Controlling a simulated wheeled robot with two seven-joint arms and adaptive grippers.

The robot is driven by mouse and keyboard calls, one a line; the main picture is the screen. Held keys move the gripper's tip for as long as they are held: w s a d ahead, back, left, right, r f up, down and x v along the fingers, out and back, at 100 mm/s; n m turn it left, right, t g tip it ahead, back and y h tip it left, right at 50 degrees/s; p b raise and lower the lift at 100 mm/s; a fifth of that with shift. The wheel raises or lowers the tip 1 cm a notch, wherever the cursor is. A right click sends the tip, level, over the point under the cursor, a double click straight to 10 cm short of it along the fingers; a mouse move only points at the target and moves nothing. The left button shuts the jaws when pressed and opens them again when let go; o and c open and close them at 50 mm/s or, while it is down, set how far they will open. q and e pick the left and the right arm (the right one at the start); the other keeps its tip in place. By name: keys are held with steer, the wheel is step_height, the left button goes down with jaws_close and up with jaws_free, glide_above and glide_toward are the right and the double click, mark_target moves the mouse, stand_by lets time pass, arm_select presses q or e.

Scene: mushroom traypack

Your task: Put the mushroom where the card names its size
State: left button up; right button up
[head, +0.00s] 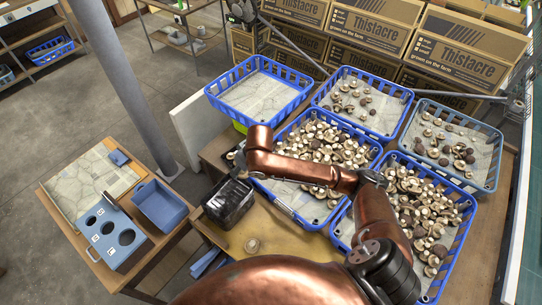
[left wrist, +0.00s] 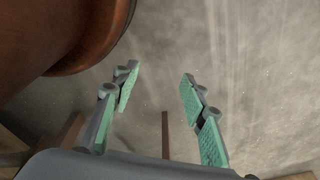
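A single pale mushroom (head: 252,245) sits on the tan tabletop (head: 285,238) in front of the crates. A blue block (head: 110,232) with round holes of different sizes and white letters stands on the low table at left. A small upright piece (head: 109,198) is by its back edge; I cannot read any writing on it. My left gripper (left wrist: 158,85) is open and empty in the left wrist view, with bare grey floor beyond its fingers. It does not show in the head view.
Blue crates of mushrooms (head: 268,184) fill the right and back; one paper-lined crate (head: 226,80) is empty. A blue bin (head: 185,194) and a patterned mat (head: 70,192) are on the low table. A grey post (head: 125,85) rises behind it. Cartons (head: 372,28) stack behind.

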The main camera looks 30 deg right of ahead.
arm_select(q)
steer(key=s+r+p, duration=0.5)
steer(key=s+r, duration=0.1)
steer(key=s, duration=0.1)
steer(key=w+r+p, duration=0.4)
steer(key=w, duration=0.2)
arm_select(e)
steer(key=w+d+f+n+y, duration=0.1)
steer(key=w+d+f+n, duration=0.1)
steer(key=d+f, duration=0.5)
steer(key=w+d+f+n+y, duration=0.1)
steer(key=w+d+f+n, duration=0.15)
steer(key=d+f, duration=0.4)
steer(key=shift+g, duration=0.4)
steer(key=f+b, duration=0.3)
steer(key=d+f+b, duration=0.1)
steer(key=f+b, duration=0.2)
steer(key=b, duration=0.1)
steer(key=d+f+b, duration=0.1)
steer(key=f+b, duration=0.3)
steer(key=shift+d+f, duration=0.1)
steer(key=shift+d, duration=0.1)
steer(key=shift+w+f+b, duration=0.1)
steer(key=shift+f+b, duration=0.55)
steer(key=shift+b, duration=0.05)
arm_select(q)
steer(key=s+f, duration=0.3)
steer(key=f, duration=0.9)
steer(key=shift+f+g, duration=0.15)
steer(key=shift+g, duration=0.15)
